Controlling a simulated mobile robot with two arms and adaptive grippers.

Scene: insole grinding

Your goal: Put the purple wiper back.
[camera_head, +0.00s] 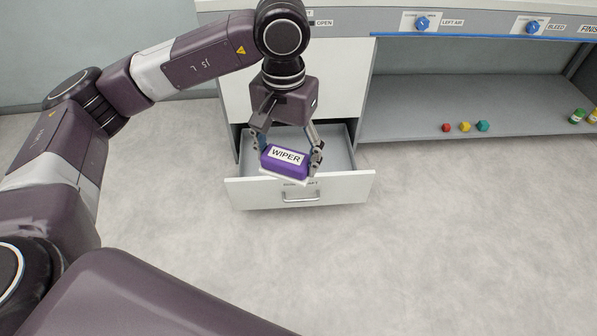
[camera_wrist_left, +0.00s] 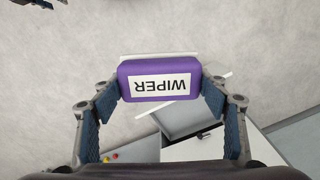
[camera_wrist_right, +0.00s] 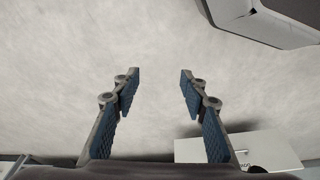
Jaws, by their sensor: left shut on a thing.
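The purple wiper (camera_head: 284,160) has a white label reading WIPER and a white strip along its lower edge. It also shows in the left wrist view (camera_wrist_left: 160,80). My left gripper (camera_head: 288,158) is shut on the wiper and holds it at its two ends. In the head view it overlaps the front of the open drawer (camera_head: 340,187); the left wrist view shows the drawer (camera_wrist_left: 188,118) below and beyond it. The drawer's visible inside looks empty, and its label is partly hidden. My right gripper (camera_wrist_right: 160,85) is open and empty in the right wrist view, over the floor.
The cabinet (camera_head: 335,75) stands behind the drawer, with blue knobs (camera_head: 422,23) on its top edge. Red (camera_head: 446,127), yellow (camera_head: 465,126) and teal (camera_head: 483,126) blocks sit on the lower shelf at right. Bottles (camera_head: 577,116) stand at the far right. The floor in front is clear.

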